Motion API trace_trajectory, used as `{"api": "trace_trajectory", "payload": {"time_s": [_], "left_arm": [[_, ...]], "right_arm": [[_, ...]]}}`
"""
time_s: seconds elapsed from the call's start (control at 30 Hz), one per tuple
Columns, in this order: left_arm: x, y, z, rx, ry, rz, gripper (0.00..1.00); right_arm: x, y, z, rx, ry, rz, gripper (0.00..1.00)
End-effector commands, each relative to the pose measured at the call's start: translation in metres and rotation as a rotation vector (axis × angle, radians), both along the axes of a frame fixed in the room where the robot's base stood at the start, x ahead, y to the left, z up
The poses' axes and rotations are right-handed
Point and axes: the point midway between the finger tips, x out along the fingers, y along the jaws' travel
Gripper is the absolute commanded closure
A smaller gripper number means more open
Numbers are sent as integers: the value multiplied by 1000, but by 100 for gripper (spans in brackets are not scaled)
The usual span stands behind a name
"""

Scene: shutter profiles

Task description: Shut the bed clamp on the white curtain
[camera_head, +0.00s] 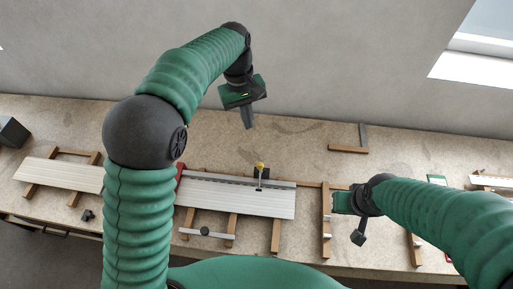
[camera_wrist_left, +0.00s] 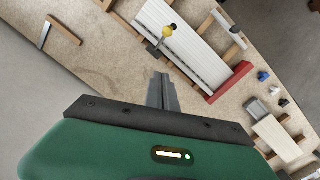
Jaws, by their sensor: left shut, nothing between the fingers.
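The white curtain (camera_head: 240,201), a ribbed slatted panel, lies across wooden bars on the bench; it also shows in the left wrist view (camera_wrist_left: 184,42). The bed clamp (camera_head: 260,171) has a yellow knob and stands at the curtain's far edge. In the left wrist view its yellow knob (camera_wrist_left: 170,31) stands above a dark base; its lever looks raised, not flat. My left gripper (camera_head: 249,124) is shut and empty, above the bench behind the clamp and apart from it. Its fingers show in the left wrist view (camera_wrist_left: 161,84). My right gripper (camera_head: 358,238) hangs low right of the curtain; its fingers are unclear.
A red block (camera_head: 181,178) sits at the curtain's left end. Another pale panel (camera_head: 60,174) lies on bars further left. A wood-and-metal square (camera_head: 348,149) lies at the back. The bench between it and the clamp is clear.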

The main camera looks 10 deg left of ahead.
Motion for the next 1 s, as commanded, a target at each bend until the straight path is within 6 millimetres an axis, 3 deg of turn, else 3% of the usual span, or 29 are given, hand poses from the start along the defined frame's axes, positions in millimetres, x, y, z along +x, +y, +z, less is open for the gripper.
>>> {"api": "trace_trajectory", "payload": {"time_s": [0.33, 0.77, 1.0], "left_arm": [[-1, -1, -10, 0, 1, -1, 100], [-6, -10, -95, 1, 5, -2, 100], [-36, -26, -102, 0, 0, -4, 100]], "right_arm": [[0, 0, 3, 0, 0, 0, 100], [0, 0, 32, 0, 0, 0, 100], [0, 0, 51, 0, 0, 0, 100]]}}
